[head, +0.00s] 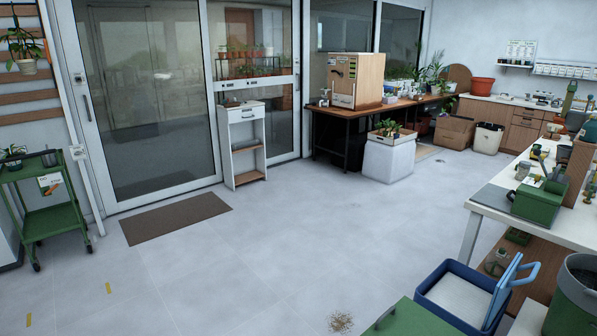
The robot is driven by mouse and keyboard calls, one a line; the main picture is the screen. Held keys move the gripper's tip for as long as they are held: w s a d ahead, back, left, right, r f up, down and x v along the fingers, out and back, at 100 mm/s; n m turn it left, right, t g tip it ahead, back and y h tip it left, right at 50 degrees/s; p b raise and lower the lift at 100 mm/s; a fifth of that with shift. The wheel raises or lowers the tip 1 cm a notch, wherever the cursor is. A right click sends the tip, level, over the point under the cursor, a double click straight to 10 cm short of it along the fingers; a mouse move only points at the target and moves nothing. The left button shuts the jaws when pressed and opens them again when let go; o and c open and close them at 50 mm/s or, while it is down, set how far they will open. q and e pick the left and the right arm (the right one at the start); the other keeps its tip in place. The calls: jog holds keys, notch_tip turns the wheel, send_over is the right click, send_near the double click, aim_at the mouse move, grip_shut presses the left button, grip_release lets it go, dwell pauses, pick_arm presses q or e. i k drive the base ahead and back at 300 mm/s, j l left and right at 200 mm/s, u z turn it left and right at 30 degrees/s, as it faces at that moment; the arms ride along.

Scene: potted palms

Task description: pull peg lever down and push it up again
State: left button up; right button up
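I cannot make out a peg lever for certain in the head view. A wooden box-shaped unit (368,80) with a pale front panel stands on the long dark-legged bench (345,110) at the back. Neither of my grippers is in view.
Open grey floor (260,240) fills the middle. A green cart (50,205) stands at left, near a brown mat (176,219). A narrow white stand (243,145) is by the glass doors. A blue open cooler (455,296) and the white table (490,197) border the right.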

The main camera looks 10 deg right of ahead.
aim_at(536, 152)
jog(key=i+j+u, duration=0.25)
jog(key=i+u, duration=0.15)
jog(key=i, duration=0.5)
jog(key=i+u, duration=0.45)
jog(key=i, duration=0.45)
jog(key=i+l+z, duration=0.2)
jog(key=i+z, duration=0.3)
jog(key=i+l+z, duration=0.1)
jog(key=i+z, duration=0.2)
jog(key=z, duration=0.15)
jog(key=i+j+z, duration=0.1)
jog(key=i+z, duration=0.25)
jog(key=z, duration=0.15)
jog(key=i+j+z, duration=0.25)
jog(key=i+z, duration=0.2)
jog(key=i+l+z, duration=0.2)
jog(key=i+z, duration=0.25)
jog(key=i, duration=0.45)
jog(key=i+j+z, duration=0.1)
jog(key=i+z, duration=0.4)
jog(key=i, duration=0.4)
